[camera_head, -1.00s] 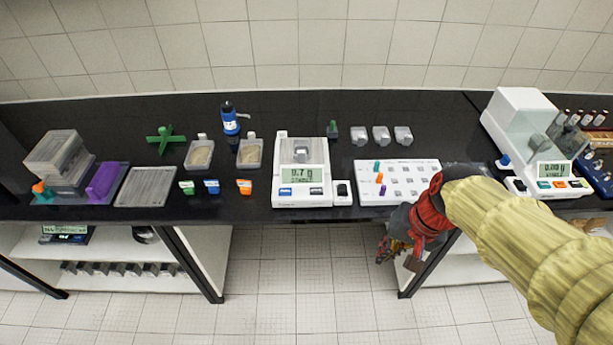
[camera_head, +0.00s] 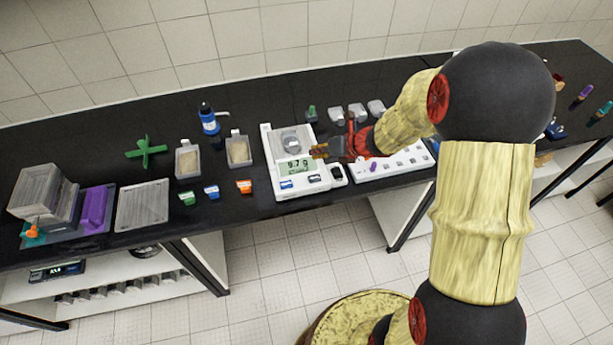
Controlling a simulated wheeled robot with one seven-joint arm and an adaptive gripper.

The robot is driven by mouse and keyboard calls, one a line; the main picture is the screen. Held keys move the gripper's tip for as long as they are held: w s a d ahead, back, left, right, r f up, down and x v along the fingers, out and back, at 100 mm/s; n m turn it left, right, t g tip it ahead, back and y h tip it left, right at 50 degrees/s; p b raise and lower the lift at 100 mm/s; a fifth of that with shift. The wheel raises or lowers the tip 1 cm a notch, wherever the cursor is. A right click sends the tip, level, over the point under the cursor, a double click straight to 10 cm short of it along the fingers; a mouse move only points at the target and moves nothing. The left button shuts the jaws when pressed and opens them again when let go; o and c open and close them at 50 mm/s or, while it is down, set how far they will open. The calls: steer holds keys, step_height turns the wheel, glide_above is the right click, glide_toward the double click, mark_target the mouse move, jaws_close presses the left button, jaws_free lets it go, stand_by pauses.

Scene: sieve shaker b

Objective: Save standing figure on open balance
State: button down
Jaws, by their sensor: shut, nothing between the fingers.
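The open balance (camera_head: 300,183) is a white unit on the black bench, with a small grey dish (camera_head: 291,141) on its pan. Its lit display (camera_head: 296,167) shows a figure in grams that looks like 9.7 or 0.7; the small line under it is too small to read. Below the display are a blue key (camera_head: 286,184) at left and a dark key (camera_head: 315,179) at right. My gripper (camera_head: 317,152) is shut and empty. It points left, with its tips at the right edge of the balance by the display's upper right corner; I cannot tell whether they touch.
A white rack (camera_head: 403,163) with small pegs stands right of the balance, partly behind my arm. Small grey containers (camera_head: 356,111) stand behind.

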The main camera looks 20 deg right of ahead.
mark_target(317, 177)
steer(key=shift+d+m, duration=0.2)
steer(key=shift+m, duration=0.9)
steer(key=shift+f, duration=0.1)
step_height(317, 177, down, 9)
steer(key=b, duration=0.8)
stand_by(0.7)
steer(key=shift+f, duration=0.2)
